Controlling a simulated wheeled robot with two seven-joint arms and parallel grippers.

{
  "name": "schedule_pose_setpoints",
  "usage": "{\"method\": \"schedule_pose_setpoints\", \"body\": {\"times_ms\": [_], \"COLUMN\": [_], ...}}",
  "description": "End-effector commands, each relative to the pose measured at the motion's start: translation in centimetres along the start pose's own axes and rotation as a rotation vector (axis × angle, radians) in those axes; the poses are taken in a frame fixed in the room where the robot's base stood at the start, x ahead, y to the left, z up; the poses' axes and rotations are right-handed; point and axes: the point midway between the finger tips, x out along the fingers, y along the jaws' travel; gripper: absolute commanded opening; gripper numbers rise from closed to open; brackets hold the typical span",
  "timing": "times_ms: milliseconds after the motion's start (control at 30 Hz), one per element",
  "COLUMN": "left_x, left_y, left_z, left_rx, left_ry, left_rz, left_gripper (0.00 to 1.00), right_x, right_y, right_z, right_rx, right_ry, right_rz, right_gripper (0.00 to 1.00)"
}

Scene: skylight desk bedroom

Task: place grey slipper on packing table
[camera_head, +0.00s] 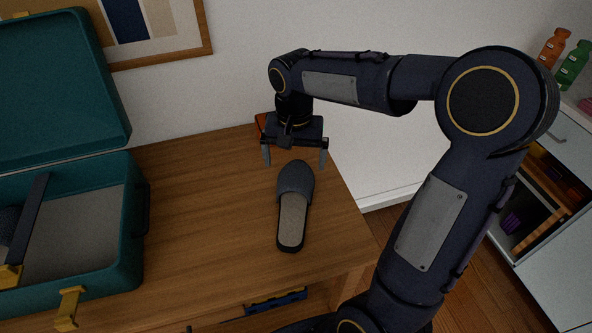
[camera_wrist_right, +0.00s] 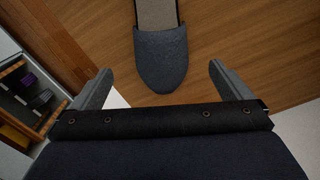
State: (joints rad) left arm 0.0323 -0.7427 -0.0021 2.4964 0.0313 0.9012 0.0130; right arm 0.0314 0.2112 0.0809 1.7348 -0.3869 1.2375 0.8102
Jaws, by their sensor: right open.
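The grey slipper (camera_head: 294,190) lies flat on the wooden packing table (camera_head: 215,215), near its right end, with its closed toe toward the wall and its open heel toward the table's front edge. My right gripper (camera_head: 296,160) is above the table at the toe end, open and empty. In the right wrist view, the slipper's toe (camera_wrist_right: 162,60) lies between and beyond the two spread fingers (camera_wrist_right: 160,82), apart from both. My left gripper is not in view.
An open teal suitcase (camera_head: 133,220) stands on the table's left, with dark items inside. A reddish object (camera_head: 262,122) is partly hidden behind my right gripper. A white cabinet (camera_head: 560,215) stands at the right. Bare tabletop lies between suitcase and slipper.

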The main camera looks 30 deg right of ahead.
Motion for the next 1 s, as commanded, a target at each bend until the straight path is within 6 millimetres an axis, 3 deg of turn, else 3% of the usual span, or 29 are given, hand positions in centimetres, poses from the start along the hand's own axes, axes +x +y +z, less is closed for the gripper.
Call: {"method": "schedule_pose_setpoints", "body": {"times_ms": [167,367,500,600,733,1000], "left_x": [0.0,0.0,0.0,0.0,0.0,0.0], "left_y": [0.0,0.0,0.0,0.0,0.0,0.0], "left_z": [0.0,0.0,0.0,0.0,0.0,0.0], "left_rx": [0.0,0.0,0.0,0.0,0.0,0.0], "left_ry": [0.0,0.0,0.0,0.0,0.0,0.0], "left_rz": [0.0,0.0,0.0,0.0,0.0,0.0], "left_gripper": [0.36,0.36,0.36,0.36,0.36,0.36], "right_x": [-1.8,-3.0,-2.3,-1.6,-0.9,-0.7], "right_y": [1.6,4.9,6.1,6.4,6.4,6.4], "right_z": [2.4,9.8,14.5,16.7,18.2,18.5], "right_rx": [-0.06,-0.242,-0.357,-0.413,-0.454,-0.465], "right_ry": [0.025,0.123,0.222,0.283,0.33,0.34], "right_rz": [-0.07,-0.269,-0.394,-0.453,-0.492,-0.499], "right_gripper": [0.98,0.98,0.98,0.98,0.98,0.98]}}
